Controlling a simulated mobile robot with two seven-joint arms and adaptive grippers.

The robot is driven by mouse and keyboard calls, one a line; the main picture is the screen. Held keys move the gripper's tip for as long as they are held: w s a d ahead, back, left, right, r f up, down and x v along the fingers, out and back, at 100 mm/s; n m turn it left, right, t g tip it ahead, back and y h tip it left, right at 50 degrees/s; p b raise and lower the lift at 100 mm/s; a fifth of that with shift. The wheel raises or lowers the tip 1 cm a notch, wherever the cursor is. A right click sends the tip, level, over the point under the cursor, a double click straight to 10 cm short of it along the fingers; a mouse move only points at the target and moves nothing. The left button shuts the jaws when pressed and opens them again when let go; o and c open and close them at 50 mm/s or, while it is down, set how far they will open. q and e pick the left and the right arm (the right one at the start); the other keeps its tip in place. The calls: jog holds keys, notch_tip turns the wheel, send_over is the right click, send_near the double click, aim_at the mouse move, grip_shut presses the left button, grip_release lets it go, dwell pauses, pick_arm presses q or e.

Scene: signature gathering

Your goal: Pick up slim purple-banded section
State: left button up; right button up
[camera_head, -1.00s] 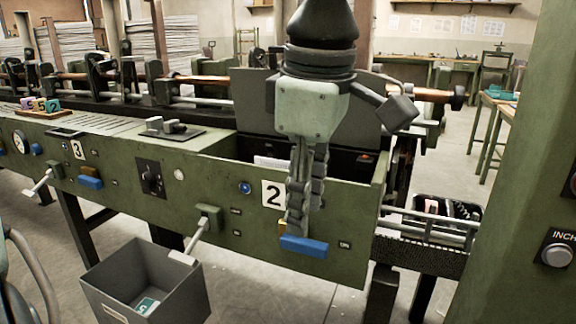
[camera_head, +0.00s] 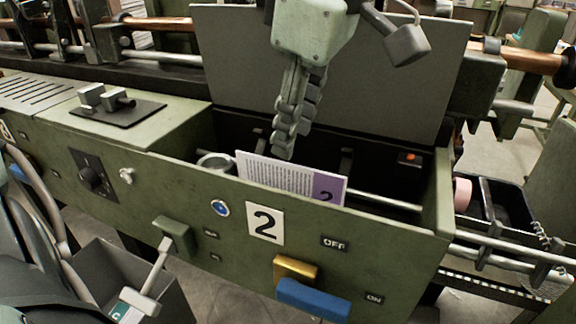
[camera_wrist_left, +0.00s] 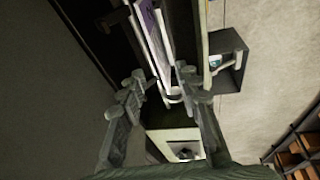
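The slim section (camera_head: 275,178) stands upright in the open green bin marked 2. Its printed white page ends in a purple band (camera_head: 328,188) on the right, and its lower part is hidden behind the bin's front wall. My left gripper (camera_head: 284,150) points down just above and behind the section's top edge. In the left wrist view my left gripper (camera_wrist_left: 160,82) has its fingers spread. The section (camera_wrist_left: 153,32) shows as a thin white and purple edge beyond and between the fingertips. Nothing is visibly gripped. My right gripper is not in view.
The bin's front wall (camera_head: 390,255) carries a blue lever (camera_head: 312,299) and a number 2 plate (camera_head: 265,224). A tall grey plate (camera_head: 400,90) rises behind the bin. A metal rod crosses inside it. A grey waste box (camera_head: 135,275) stands at lower left.

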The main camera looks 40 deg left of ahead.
aim_at(288, 164)
pick_arm(q)
jog(key=x, duration=0.7)
jog(key=shift+w+f, duration=0.2)
jog(key=shift+f, duration=0.15)
grip_shut()
